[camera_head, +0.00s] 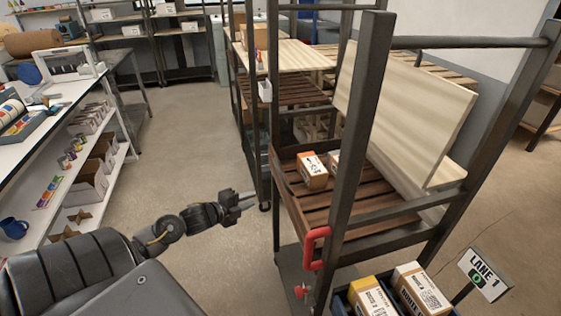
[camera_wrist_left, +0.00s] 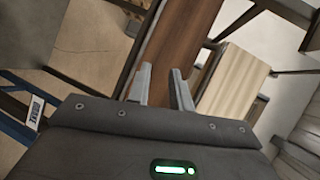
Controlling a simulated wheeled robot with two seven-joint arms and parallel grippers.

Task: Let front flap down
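A dark metal rack (camera_head: 358,120) stands at the right. It holds a brown slatted wooden shelf (camera_head: 350,218) and a pale wooden panel (camera_head: 400,110) that leans at a tilt behind the front post. I cannot tell for sure which board is the front flap. A red handle (camera_head: 316,248) sits at the shelf's near corner. My left gripper (camera_head: 245,201) is left of the rack, in free air, with its fingers apart and nothing between them. In the left wrist view the two fingers (camera_wrist_left: 161,88) point toward a brown board (camera_wrist_left: 182,40) and a pale panel (camera_wrist_left: 232,85). My right gripper is out of view.
Small cardboard boxes (camera_head: 312,170) stand on the slatted shelf. A blue crate with cartons (camera_head: 372,298) and a "LANE 1" sign (camera_head: 484,275) are below at the right. A white workbench (camera_head: 40,125) stands at the left. The floor (camera_head: 195,130) between is clear.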

